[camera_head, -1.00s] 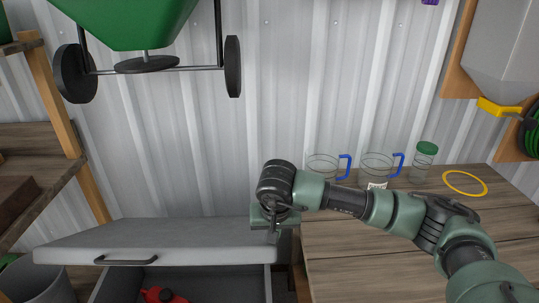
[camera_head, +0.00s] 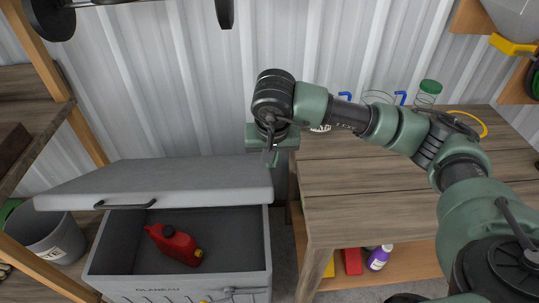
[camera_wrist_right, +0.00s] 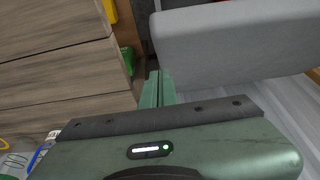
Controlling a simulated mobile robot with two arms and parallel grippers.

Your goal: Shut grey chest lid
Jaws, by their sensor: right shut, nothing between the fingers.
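The grey chest (camera_head: 150,285) stands on the floor with its lid (camera_head: 160,178) partly open, tilted above the box. A dark handle (camera_head: 125,205) is on the lid's front edge. A red fuel can (camera_head: 173,245) lies inside the chest. My right gripper (camera_head: 269,157) is shut and empty at the lid's right end; whether it touches the lid is unclear. In the right wrist view, my gripper's fingers (camera_wrist_right: 157,88) point towards the gap between the lid (camera_wrist_right: 235,42) and the wooden table. My left gripper is not in view.
A wooden table (camera_head: 375,205) stands right of the chest, with jars (camera_head: 428,92) and a yellow ring (camera_head: 468,123) on top and bottles (camera_head: 379,257) on its lower shelf. A grey bucket (camera_head: 52,240) and wooden shelving stand left. A corrugated wall is behind.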

